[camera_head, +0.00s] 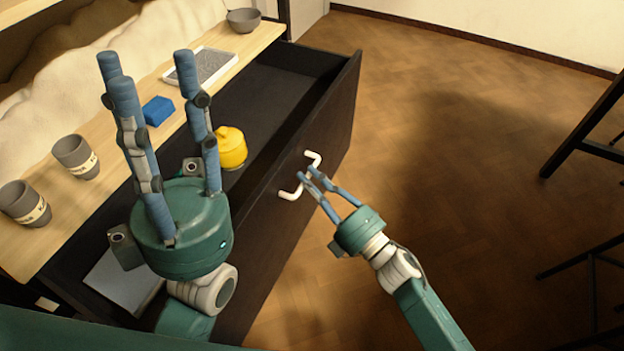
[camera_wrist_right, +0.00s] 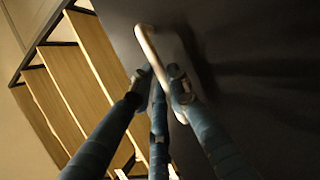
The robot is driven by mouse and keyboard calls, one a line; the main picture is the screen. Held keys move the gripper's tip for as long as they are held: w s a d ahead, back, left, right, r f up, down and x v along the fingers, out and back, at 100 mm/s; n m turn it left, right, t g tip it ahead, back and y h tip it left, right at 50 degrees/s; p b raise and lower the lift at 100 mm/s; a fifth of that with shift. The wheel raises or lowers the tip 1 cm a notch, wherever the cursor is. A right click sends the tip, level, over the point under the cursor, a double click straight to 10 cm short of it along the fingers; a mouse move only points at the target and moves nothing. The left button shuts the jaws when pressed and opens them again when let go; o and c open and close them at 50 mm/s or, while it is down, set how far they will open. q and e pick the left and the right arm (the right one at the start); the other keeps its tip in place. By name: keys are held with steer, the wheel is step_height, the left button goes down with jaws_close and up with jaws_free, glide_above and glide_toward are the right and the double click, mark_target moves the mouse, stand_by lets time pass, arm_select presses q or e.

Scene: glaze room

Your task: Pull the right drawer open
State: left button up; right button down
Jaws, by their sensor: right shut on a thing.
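The dark drawer (camera_head: 335,110) stands pulled out from under the wooden worktop, its inside showing. Its white bar handle (camera_head: 290,194) is on the front face and also shows in the right wrist view (camera_wrist_right: 146,40). My right gripper (camera_head: 307,176) is shut on the middle of the handle, and its fingers hide part of the bar. In the right wrist view its fingers (camera_wrist_right: 158,82) meet at the bar against the dark front. My left gripper (camera_head: 146,62) is open and empty, raised with fingers up, and hides part of the drawer and worktop.
A yellow lidded jar (camera_head: 231,150) and a flat grey item (camera_head: 122,278) lie in the drawer. Two grey cups (camera_head: 75,157) (camera_head: 24,204), a blue block (camera_head: 158,110), a tray (camera_head: 202,66) and a bowl (camera_head: 243,20) are on the worktop. Floor right of the drawer is clear; dark furniture (camera_head: 590,125) stands far right.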

steer(key=c, duration=1.6)
jaws_free()
steer(key=shift+a, duration=0.1)
steer(key=shift+c, duration=0.2)
steer(key=v, duration=1.2)
steer(key=shift+f, duration=0.1)
